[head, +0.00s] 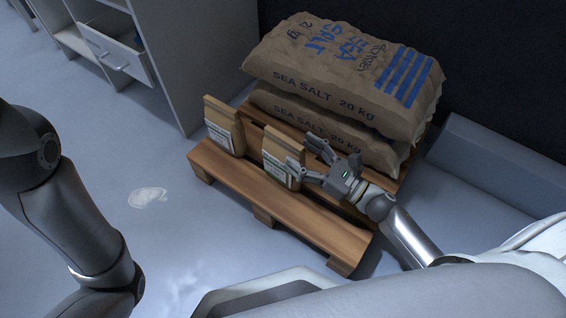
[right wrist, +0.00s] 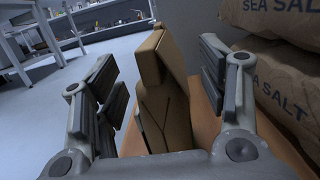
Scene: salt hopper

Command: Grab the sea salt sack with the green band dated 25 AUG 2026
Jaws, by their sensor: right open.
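Two small brown paper sacks with white labels stand upright on a wooden pallet (head: 248,187): a left one (head: 225,124) and a right one (head: 281,151). Their bands and dates are too small to read in the head view. My right gripper (head: 304,157) is open at the right small sack, one finger overlapping its right edge. In the right wrist view, this sack (right wrist: 166,100) shows between the spread fingers of the gripper (right wrist: 157,75), with gaps on both sides. My left arm comes in at the left; its gripper is out of view.
Two large sea salt sacks, an upper one (head: 345,70) with blue stripes and a lower one (head: 325,128), lie stacked behind the small sacks. A grey cabinet (head: 180,60) with an open drawer (head: 117,52) stands back left. White powder (head: 148,196) lies on otherwise clear floor.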

